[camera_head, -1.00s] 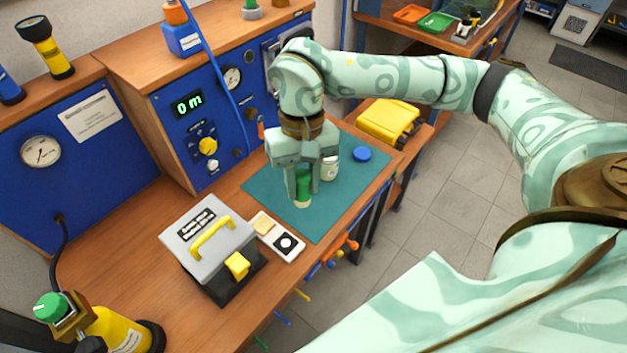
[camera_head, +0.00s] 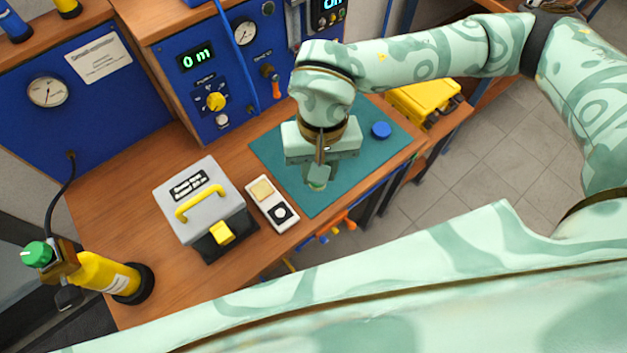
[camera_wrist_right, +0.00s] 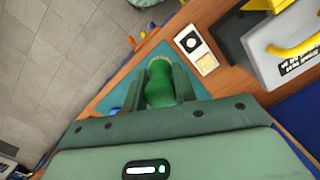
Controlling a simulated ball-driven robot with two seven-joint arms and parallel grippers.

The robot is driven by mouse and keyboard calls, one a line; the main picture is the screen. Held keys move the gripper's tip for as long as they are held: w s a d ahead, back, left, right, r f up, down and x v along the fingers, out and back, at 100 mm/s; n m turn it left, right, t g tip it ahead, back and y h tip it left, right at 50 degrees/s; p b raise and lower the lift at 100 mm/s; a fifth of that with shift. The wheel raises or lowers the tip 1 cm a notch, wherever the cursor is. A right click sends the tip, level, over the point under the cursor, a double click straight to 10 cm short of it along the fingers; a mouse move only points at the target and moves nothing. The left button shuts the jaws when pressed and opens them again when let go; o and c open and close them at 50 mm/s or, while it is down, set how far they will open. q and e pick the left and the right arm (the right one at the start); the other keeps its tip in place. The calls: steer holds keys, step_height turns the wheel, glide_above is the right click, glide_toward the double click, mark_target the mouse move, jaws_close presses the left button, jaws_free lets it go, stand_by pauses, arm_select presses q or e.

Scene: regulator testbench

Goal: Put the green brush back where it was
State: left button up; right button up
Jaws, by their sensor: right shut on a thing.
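My right gripper (camera_head: 318,178) points down over the front part of the teal mat (camera_head: 295,195) on the wooden bench. In the right wrist view, the right gripper (camera_wrist_right: 160,88) is shut on the green brush (camera_wrist_right: 159,80). The brush has a rounded green handle between the two fingers and a pale bristle end (camera_wrist_right: 160,59) pointing away from the palm. In the head view the fingers hide nearly all of the brush. I cannot tell whether its bristles touch the mat. My left gripper is not in view.
A white tray with a sponge and black round pad (camera_head: 272,204) lies left of the mat. A blue round cap (camera_head: 381,130) lies on the mat's right. A yellow case (camera_head: 425,98) sits at right.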

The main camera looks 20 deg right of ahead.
steer(key=s+a+f+m+t+p, duration=0.1)
steer(key=s+a+f+m, duration=0.4)
steer(key=m, duration=0.3)
steer(key=shift+m, duration=0.4)
steer(key=w+d+f, duration=0.1)
steer(key=w+f, duration=0.2)
steer(key=w, duration=0.1)
steer(key=w+d+f+b, duration=0.1)
steer(key=w+d+f, duration=0.1)
steer(key=w+f, duration=0.1)
steer(key=w+d+f, duration=0.2)
steer(key=w+f, duration=0.1)
steer(key=w, duration=0.2)
steer(key=shift+w+d, duration=0.1)
steer(key=shift+w, duration=0.1)
steer(key=shift+w+d+f, duration=0.1)
steer(key=shift+w+f, duration=0.1)
steer(key=shift+f, duration=0.1)
steer(key=shift+w+d+f+b, duration=0.1)
steer(key=shift+f+b, duration=0.15)
steer(key=shift+f, duration=0.6)
steer(key=shift+w+d+f+b, duration=0.1)
steer(key=shift+f+b, duration=0.1)
steer(key=shift+f, duration=0.65)
steer(key=shift+f, duration=0.1)
